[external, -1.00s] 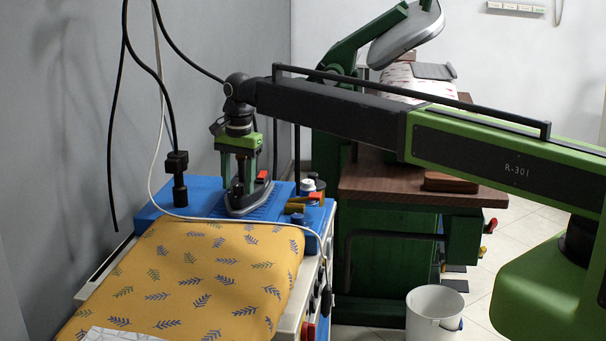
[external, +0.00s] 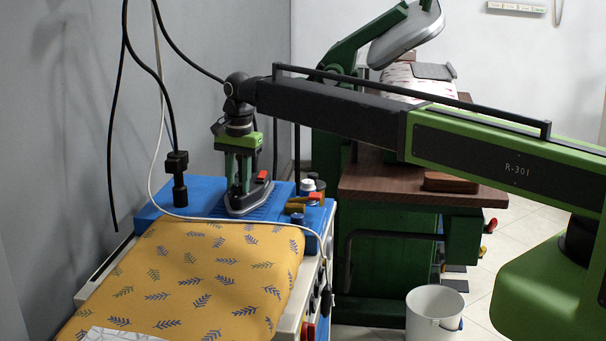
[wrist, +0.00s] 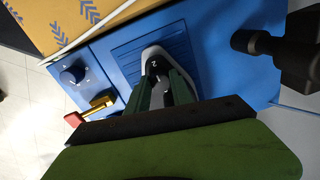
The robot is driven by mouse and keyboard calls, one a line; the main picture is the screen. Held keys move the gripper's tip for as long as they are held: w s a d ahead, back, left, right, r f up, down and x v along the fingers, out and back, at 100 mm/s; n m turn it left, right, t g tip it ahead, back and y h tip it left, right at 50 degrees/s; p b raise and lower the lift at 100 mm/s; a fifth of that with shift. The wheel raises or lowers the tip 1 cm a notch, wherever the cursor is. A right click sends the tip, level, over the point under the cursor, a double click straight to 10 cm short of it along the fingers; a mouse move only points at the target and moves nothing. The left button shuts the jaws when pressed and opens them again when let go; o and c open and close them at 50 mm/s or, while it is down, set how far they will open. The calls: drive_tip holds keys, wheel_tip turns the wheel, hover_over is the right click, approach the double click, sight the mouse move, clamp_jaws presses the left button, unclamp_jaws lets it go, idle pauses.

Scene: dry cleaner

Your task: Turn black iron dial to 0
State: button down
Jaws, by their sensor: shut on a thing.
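The iron (external: 246,204) stands on the ribbed rest of the blue press panel, with a grey-silver sole. Its black dial (wrist: 155,67) shows in the wrist view with a white mark that looks like a 2. My gripper (external: 239,190) points straight down over the iron. In the wrist view my gripper (wrist: 161,82) has its two green fingers shut on the dial from both sides. The fingers hide part of the dial, and I cannot read its full scale or pointer.
The yellow leaf-print pad (external: 205,270) lies in front of the blue panel (external: 165,205). A blue knob (wrist: 72,75) and a brass valve (wrist: 98,107) with a red handle sit beside the rest. A black plug-like fitting (external: 178,180) stands left of the iron, and cables hang nearby.

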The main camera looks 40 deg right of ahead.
drive_tip(key=n, duration=0.6)
drive_tip(key=shift+d+n, duration=0.1)
drive_tip(key=shift+n, duration=0.5)
idle(0.3)
drive_tip(key=c, duration=1.1)
unclamp_jaws()
drive_tip(key=r+p, duration=1.7)
drive_tip(key=shift+s+d+r, duration=0.15)
drive_tip(key=shift+d+r, duration=0.05)
drive_tip(key=shift+d, duration=0.2)
